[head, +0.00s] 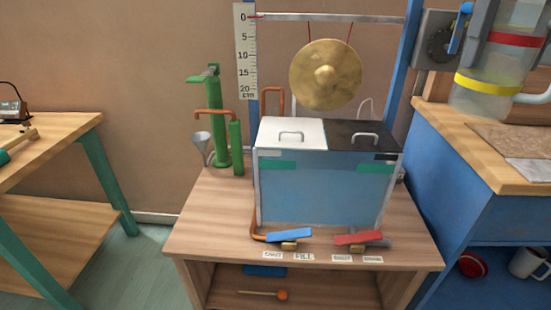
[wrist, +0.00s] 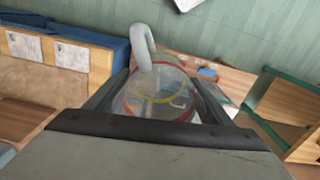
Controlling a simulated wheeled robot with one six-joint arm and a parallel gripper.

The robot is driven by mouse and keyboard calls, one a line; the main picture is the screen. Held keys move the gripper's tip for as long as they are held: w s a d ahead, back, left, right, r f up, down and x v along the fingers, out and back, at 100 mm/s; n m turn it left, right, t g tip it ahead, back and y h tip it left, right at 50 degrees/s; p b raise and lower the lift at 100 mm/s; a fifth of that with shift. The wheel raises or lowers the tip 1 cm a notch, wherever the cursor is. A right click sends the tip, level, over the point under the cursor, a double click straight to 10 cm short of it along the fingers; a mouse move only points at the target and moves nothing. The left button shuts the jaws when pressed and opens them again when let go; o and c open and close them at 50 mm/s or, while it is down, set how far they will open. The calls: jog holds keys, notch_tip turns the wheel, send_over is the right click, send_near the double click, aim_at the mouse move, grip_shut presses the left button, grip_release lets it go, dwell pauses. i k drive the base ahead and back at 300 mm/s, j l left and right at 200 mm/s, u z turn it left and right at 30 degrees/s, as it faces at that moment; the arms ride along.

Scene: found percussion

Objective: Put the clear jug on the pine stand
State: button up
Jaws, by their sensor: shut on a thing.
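The clear jug (head: 497,62), with a red band and a yellow band, shows large at the upper right of the head view, near the right bench's worktop. In the wrist view the jug (wrist: 158,92) sits between the dark jaws of my gripper (wrist: 162,82), which is shut on it. Its pale handle (wrist: 143,45) points away from the gripper.
A tank (head: 315,190) with white and black lids, blue and red valves and a green pump (head: 218,130) crowd the wooden stand. A brass gong (head: 325,75) hangs behind. A green-legged table (head: 60,135) stands left, and a blue bench (head: 455,185) right.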

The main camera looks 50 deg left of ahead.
aim_at(236, 201)
jog(key=j+u, duration=0.15)
jog(key=u, duration=0.25)
jog(key=i+j+u, duration=0.1)
jog(key=u, duration=0.35)
jog(key=i+j+u, duration=0.1)
jog(key=u, duration=0.3)
jog(key=i, duration=0.55)
